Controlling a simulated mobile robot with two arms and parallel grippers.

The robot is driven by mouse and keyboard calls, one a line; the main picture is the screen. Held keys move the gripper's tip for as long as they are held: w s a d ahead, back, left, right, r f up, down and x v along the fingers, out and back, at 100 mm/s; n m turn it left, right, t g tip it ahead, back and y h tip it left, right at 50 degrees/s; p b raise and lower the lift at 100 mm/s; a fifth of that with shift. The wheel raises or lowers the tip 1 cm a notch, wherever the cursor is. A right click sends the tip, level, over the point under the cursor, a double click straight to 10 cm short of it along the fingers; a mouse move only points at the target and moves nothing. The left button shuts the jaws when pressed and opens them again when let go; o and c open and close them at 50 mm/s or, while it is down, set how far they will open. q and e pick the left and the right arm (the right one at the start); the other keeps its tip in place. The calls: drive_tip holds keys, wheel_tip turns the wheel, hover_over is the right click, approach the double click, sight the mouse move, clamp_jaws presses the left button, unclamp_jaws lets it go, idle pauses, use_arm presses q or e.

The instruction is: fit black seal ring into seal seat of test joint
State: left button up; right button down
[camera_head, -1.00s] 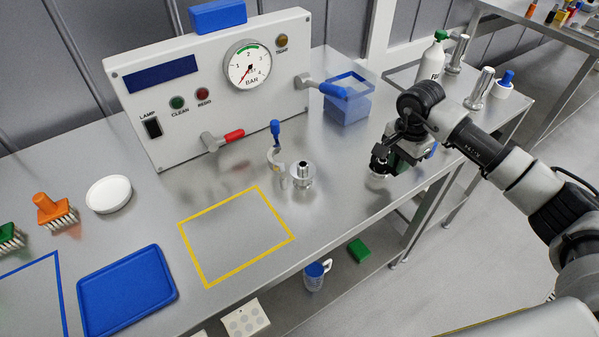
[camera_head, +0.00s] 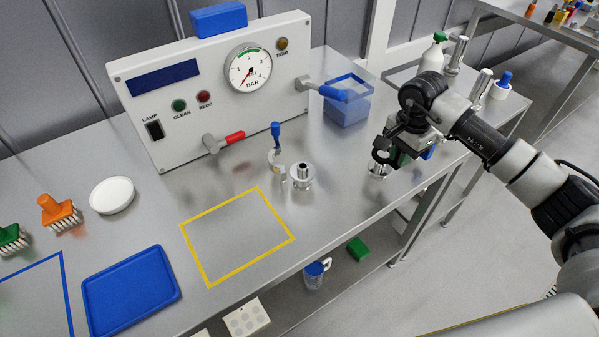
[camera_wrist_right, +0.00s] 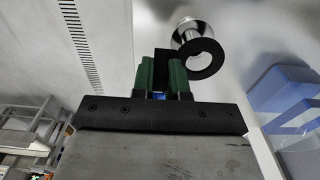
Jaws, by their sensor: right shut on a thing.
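My right gripper (camera_head: 393,149) is at the right of the bench. In the right wrist view its green-padded fingers (camera_wrist_right: 162,75) are shut on the tab of the black seal ring (camera_wrist_right: 211,66). The ring also shows in the head view (camera_head: 383,157), with its hole open. A round metal piece (camera_head: 376,171) stands below the ring; it also shows in the wrist view (camera_wrist_right: 183,26). The ring seems apart from it. A metal fitting, likely the test joint (camera_head: 302,176), stands upright mid-bench, beside a blue-handled clamp (camera_head: 276,135). Its seat cannot be made out. My left gripper is out of view.
The gauge panel (camera_head: 215,95) with its red lever (camera_head: 233,136) and blue lever (camera_head: 333,92) stands behind. The yellow-outlined area (camera_head: 237,235) is empty. A blue tray (camera_head: 130,290) lies at front left.

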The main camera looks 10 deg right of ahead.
drive_tip(key=shift+r+p, duration=0.6)
drive_tip(key=shift+r, duration=0.55)
